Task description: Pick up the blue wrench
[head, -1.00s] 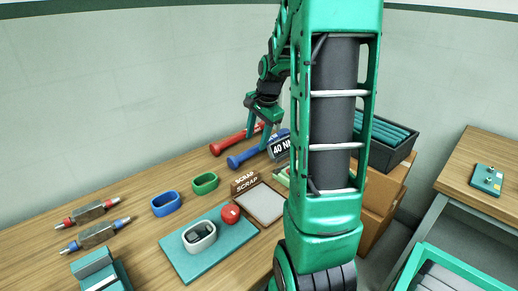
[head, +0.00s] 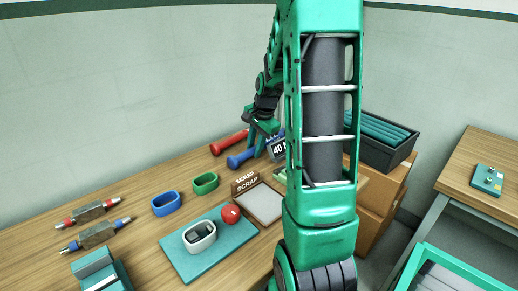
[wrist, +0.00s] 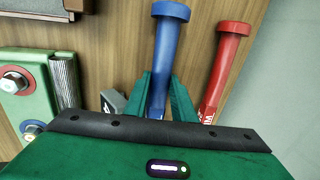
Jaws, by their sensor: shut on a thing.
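The blue wrench (head: 240,159) lies on the wooden bench near the back wall, with its round blue end toward the left. In the wrist view the blue wrench (wrist: 163,55) runs down between the two green fingers of my gripper (wrist: 163,98). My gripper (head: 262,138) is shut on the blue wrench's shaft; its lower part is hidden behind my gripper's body. A red wrench (head: 228,142) lies behind it, and in the wrist view the red wrench (wrist: 226,65) is just right of the fingers, apart from the blue one.
A "40 N" sign (head: 278,149) stands close beside my gripper. A SCRAP tray (head: 262,204), a blue ring (head: 166,203), a green ring (head: 205,183) and a teal mat (head: 185,262) with a red ball (head: 231,213) lie nearer. A dark bin (head: 384,146) sits on boxes at right.

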